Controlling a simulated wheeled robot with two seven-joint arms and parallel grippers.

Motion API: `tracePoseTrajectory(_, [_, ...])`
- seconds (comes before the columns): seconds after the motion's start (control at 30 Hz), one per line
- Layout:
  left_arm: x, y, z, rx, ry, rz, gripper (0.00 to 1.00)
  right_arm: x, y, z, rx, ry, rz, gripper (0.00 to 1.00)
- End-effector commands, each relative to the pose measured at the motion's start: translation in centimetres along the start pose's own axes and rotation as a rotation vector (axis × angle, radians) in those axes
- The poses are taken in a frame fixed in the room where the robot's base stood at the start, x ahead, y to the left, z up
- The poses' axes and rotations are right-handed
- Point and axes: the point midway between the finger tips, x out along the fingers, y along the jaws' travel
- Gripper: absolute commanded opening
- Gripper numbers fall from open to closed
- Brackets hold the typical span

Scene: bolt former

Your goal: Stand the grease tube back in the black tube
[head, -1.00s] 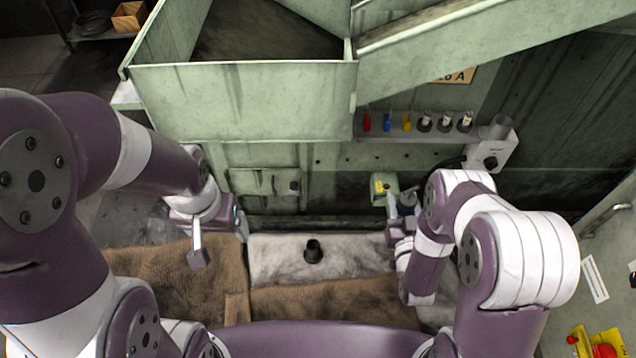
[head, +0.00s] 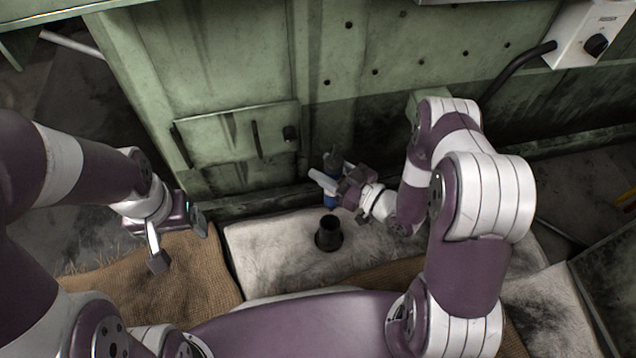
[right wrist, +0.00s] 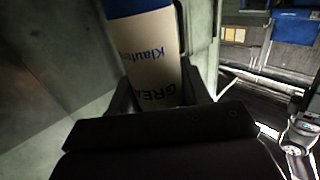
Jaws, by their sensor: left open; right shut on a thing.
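The black tube (head: 328,235) stands upright on its flared foot on a pale, stained pad, its mouth open upward. My right gripper (head: 336,184) is shut on the grease tube (head: 331,201), just behind the black tube and above the pad's far edge. In the right wrist view the grease tube (right wrist: 152,50) is white with a blue band and printed lettering, between both fingers. My left gripper (head: 180,242) is open and empty, left of the pad, above brown sacking.
The pale pad (head: 270,250) is clear around the black tube. A green machine wall (head: 230,70) with a handled hatch (head: 240,135) rises behind. A white control box (head: 590,35) with a black knob and cable is at upper right.

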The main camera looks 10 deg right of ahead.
Motion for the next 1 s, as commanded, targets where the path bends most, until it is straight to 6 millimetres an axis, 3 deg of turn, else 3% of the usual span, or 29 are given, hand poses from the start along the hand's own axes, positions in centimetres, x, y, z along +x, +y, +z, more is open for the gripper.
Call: tracePoseTrajectory(1.0, [3.8, 0.0, 0.4, 0.000, 0.000, 0.000, 0.79, 0.1, 0.0, 3.8, -0.002, 0.002, -0.004, 0.00])
